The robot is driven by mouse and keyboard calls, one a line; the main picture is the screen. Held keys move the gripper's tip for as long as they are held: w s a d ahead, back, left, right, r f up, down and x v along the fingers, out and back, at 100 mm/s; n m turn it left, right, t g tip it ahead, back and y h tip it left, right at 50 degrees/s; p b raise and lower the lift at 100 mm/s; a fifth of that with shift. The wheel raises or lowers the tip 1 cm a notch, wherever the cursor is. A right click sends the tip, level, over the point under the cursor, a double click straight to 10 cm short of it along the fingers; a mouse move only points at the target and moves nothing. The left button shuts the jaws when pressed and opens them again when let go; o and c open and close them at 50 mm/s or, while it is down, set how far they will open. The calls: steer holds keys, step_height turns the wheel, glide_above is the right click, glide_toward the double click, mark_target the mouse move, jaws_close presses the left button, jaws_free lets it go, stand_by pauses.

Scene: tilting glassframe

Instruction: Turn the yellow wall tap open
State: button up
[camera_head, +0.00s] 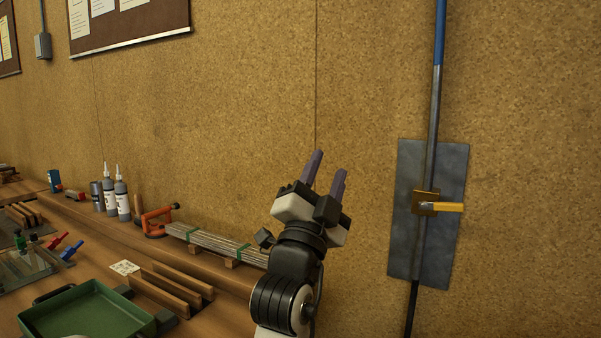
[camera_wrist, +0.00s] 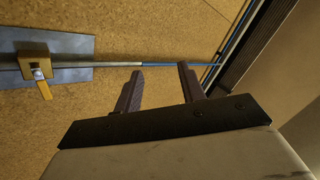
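The yellow wall tap (camera_head: 441,207) sits on a vertical pipe in front of a grey metal plate (camera_head: 457,165) on the wall. Its yellow handle points to the right, crosswise to the pipe. In the wrist view the tap body (camera_wrist: 36,60) and its handle (camera_wrist: 44,89) show at the left. My gripper (camera_head: 328,161) is open and empty, left of the tap and a little higher, apart from it. In the wrist view the fingers (camera_wrist: 160,72) are spread with nothing between them; the pipe runs behind their tips.
The pipe (camera_head: 433,105) turns blue at the top (camera_head: 440,30). A workbench at the left carries a green tray (camera_head: 90,312), bottles (camera_head: 122,200), a stack of strips (camera_head: 215,245) and an orange clamp (camera_head: 155,222). The wall between gripper and tap is clear.

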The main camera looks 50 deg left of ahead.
steer(key=shift+s+a+r+n+y, duration=0.15)
steer(key=shift+s+n+y, duration=0.15)
steer(key=shift+s+y, duration=0.1)
steer(key=shift+s+a+r+n+y, duration=0.1)
steer(key=shift+s+n+y, duration=0.2)
steer(key=shift+s, duration=0.1)
